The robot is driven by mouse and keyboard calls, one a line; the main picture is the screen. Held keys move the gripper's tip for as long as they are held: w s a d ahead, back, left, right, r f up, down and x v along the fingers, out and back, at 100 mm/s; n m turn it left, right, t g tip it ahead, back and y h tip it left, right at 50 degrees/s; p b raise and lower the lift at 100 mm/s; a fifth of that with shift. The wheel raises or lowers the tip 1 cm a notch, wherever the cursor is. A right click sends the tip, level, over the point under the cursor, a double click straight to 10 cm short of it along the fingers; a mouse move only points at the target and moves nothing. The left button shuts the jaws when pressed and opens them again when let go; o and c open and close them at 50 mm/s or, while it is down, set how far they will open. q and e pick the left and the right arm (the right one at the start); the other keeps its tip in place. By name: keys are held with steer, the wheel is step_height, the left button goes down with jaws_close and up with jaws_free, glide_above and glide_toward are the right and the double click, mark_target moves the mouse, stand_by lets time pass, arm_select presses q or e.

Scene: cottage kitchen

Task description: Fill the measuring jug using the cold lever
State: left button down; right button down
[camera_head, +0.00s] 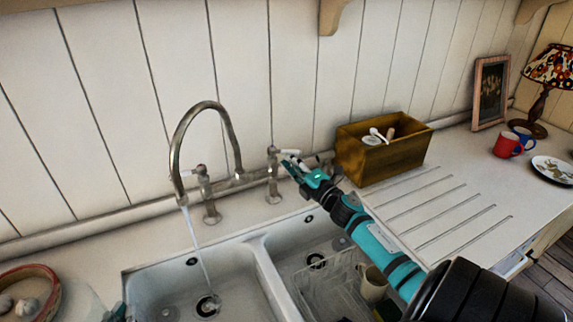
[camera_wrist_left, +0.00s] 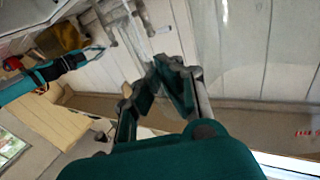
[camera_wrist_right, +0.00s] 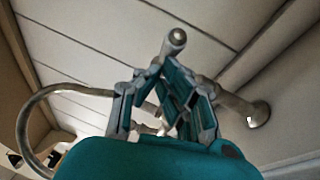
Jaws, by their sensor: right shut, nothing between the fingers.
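The tap (camera_head: 205,110) has an arched spout, and a thin stream of water (camera_head: 198,250) falls from it into the left basin. A white-handled lever (camera_head: 290,151) is on the tap's right side. My right gripper (camera_head: 291,166) is shut and empty beside this lever; contact is unclear. In the right wrist view a lever end (camera_wrist_right: 176,38) shows just beyond my fingertips. My left gripper (camera_wrist_left: 165,72) appears shut on the handle of the clear measuring jug (camera_wrist_left: 228,45), seen close in the left wrist view. In the head view only a sliver of this gripper shows. The jug's fill is unclear.
The double sink's right basin (camera_head: 285,262) holds a dish rack (camera_head: 335,292) and a cup (camera_head: 372,285). A wooden box (camera_head: 360,158) stands behind the drainboard (camera_head: 440,210). Mugs, a plate and a lamp are at the far right. A red-rimmed bowl (camera_head: 40,272) is at the left.

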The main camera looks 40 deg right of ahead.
mark_target(298, 156)
steer(key=d+n+y+b, duration=0.1)
steer(key=y+b, duration=0.1)
steer(key=b, duration=0.1)
steer(key=w+d+n+y+b, duration=0.1)
steer(key=d+n+y+b, duration=0.1)
steer(key=y, duration=0.1)
steer(key=shift+w+d+f+y+b, duration=0.1)
steer(key=shift+d+f+y+b, duration=0.05)
steer(key=shift+d+y+b, duration=0.2)
steer(key=shift+w+d+r+b, duration=0.15)
steer(key=shift+w+r+b, duration=0.05)
steer(key=shift+b, duration=0.2)
steer(key=shift+d, duration=0.2)
